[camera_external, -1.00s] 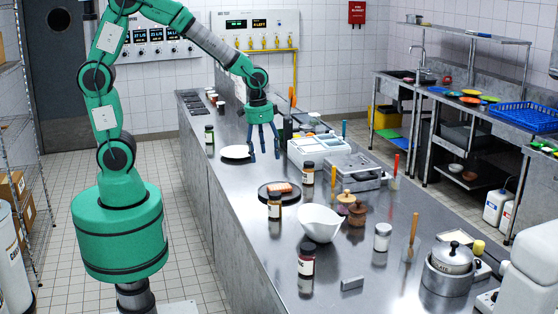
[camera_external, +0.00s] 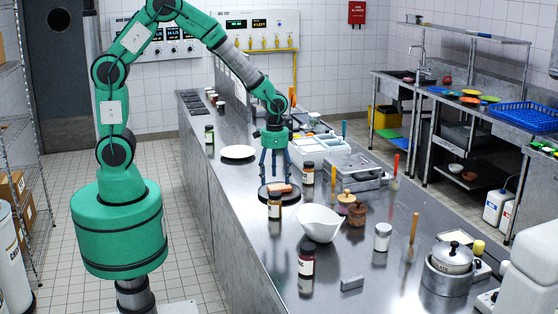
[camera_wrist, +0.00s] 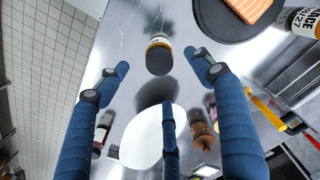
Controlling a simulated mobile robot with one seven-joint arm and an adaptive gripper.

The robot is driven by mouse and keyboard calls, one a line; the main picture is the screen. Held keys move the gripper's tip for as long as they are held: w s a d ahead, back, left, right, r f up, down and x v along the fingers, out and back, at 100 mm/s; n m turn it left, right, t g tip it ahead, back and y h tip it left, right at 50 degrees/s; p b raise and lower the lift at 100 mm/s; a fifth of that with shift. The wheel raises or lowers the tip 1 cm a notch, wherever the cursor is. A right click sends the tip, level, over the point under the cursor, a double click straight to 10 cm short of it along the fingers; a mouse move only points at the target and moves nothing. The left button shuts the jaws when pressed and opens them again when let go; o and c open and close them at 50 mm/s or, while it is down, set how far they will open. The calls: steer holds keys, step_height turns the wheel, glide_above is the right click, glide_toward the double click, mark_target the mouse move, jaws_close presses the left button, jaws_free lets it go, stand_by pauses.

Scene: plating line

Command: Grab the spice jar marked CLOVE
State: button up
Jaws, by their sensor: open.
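My gripper (camera_external: 275,180) is open and empty above the counter, with its blue fingers pointing down near the dark plate. Another jar (camera_external: 308,174) stands right of the plate; in the wrist view this jar (camera_wrist: 303,22) appears to read MACE. No CLOVE label is legible.
The dark plate (camera_wrist: 215,30) holds a salmon piece (camera_wrist: 247,8). A white bowl (camera_external: 320,226), wooden-lidded pots (camera_external: 357,216), a red-brown jar (camera_external: 306,264) and a white-lidded jar (camera_external: 382,238) stand nearby. A white plate (camera_external: 238,152) lies behind.

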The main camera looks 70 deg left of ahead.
mark_target(275, 193)
step_height(275, 193, down, 8)
steer(key=shift+f+b, duration=0.1)
steer(key=shift+b, duration=0.2)
stand_by(0.4)
steer(key=shift+d+f, duration=0.15)
steer(key=shift+f, duration=2.45)
steer(key=shift+c, duration=0.5)
steer(key=c, duration=1.4)
steer(key=shift+o, duration=0.2)
steer(key=shift+r, duration=0.1)
